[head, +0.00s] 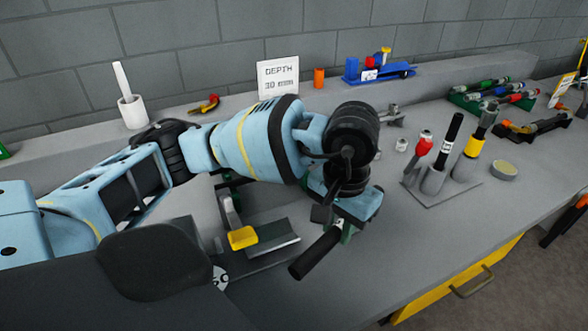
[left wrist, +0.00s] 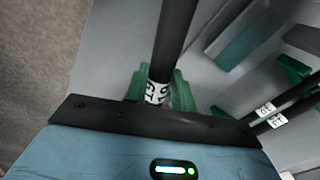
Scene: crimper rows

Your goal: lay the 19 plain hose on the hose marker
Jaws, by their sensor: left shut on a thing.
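My left gripper (head: 346,222) is shut on a plain black hose (head: 314,253), above the grey bench. The hose points down and left in the head view, and its far part is hidden by the gripper. In the left wrist view the green fingers (left wrist: 160,92) close around the hose (left wrist: 175,38) at a white label, whose print is hard to read. A grey trough (head: 278,238) with a yellow-tipped lever (head: 242,238) lies left of the hose, apart from it; I cannot tell whether it is the hose marker. My right gripper is not in view.
A stand (head: 440,188) with several upright hoses and tools is at the right, beside a round tin (head: 504,170). A depth sign (head: 278,78) and blue tool (head: 380,70) stand behind. Two labelled dark rods (left wrist: 290,108) show in the wrist view. Bench front right is clear.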

